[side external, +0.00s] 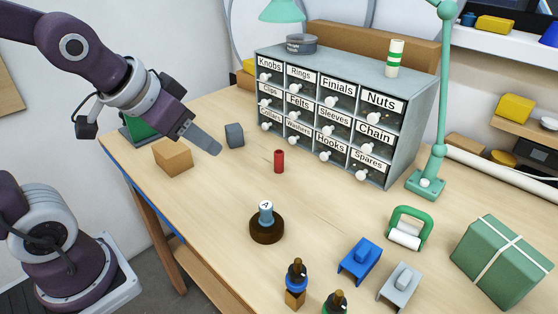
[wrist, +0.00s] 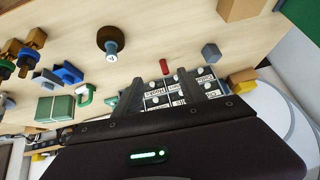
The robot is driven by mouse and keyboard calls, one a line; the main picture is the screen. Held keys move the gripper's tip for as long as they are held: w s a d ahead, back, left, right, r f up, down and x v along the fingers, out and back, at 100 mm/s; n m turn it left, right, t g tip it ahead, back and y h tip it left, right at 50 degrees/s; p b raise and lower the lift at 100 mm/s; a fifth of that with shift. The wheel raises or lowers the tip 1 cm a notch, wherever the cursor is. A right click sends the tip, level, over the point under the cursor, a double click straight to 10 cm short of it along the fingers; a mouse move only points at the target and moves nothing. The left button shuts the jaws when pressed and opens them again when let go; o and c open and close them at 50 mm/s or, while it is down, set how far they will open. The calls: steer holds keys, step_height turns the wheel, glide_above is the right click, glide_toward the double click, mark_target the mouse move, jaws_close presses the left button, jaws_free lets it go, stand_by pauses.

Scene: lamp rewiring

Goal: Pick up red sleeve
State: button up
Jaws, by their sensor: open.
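The red sleeve (side external: 279,161) is a small red cylinder standing upright on the wooden table, in front of the drawer cabinet. It also shows in the wrist view (wrist: 164,67), just beyond the fingertips and roughly between them in the picture. My gripper (side external: 215,150) is in the air to the left of the red sleeve, apart from it, above the table's left part. In the wrist view its two fingers (wrist: 165,80) are spread with nothing between them that it holds; the drawer cabinet shows behind.
The grey labelled drawer cabinet (side external: 335,105) stands behind the sleeve. A grey block (side external: 234,135) and a cardboard-coloured box (side external: 173,156) lie to its left. A dark round base with a blue peg (side external: 267,228) stands in front. A green lamp (side external: 426,185) is at right. Table around the sleeve is clear.

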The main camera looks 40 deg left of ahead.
steer(key=m+t, duration=0.1)
steer(key=t, duration=0.1)
glide_toward(275, 155)
steer(key=w+f+t+h, duration=0.1)
steer(key=f, duration=0.1)
steer(key=w+f+t, duration=0.1)
steer(key=w+f, duration=0.1)
steer(key=w+a+f+t+h, duration=0.1)
steer(key=w+t, duration=0.1)
steer(key=shift+f+h, duration=0.3)
steer(key=shift+f, duration=0.1)
steer(key=x, duration=0.7)
steer(key=shift+w, duration=0.1)
jaws_close()
